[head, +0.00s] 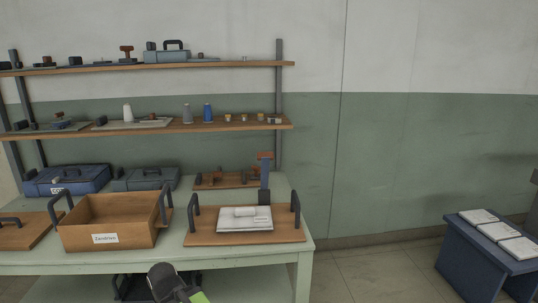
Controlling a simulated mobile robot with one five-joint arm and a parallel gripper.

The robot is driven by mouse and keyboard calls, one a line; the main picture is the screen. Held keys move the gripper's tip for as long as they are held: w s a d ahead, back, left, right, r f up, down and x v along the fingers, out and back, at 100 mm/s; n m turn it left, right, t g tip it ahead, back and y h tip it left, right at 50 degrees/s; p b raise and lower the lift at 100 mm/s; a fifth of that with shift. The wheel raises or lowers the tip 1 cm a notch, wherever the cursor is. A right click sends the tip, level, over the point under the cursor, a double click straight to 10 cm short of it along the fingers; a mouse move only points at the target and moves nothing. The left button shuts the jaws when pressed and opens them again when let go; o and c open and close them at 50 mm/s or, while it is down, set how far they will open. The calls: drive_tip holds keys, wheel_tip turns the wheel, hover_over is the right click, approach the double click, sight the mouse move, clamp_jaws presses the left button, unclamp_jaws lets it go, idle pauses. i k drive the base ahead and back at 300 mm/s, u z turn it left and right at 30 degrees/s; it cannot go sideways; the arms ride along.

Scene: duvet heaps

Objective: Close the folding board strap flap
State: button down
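The folding board (200,239) is a flat wooden board with dark handles at its left and right ends, on the pale green table. A white folded stack (245,220) lies on its middle. The strap flap (264,184) seems to be the dark blue strip with a brown top end; it stands upright at the back of the board, behind the stack. A dark rounded end of my arm, apparently my gripper (165,283), shows with a bright green part at the bottom edge, in front of the table and below the board. Its fingers cannot be made out.
A wooden crate (108,213) with a label and dark handles stands left of the board. Blue and grey cases (67,179) sit behind it, and shelves (180,125) with small items rise above. A blue stand (485,262) with white folded pieces is far right; the floor between is clear.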

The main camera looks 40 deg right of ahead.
sight(265, 157)
drive_tip(key=u, duration=0.25)
drive_tip(key=i, duration=1.05)
drive_tip(key=u, duration=0.15)
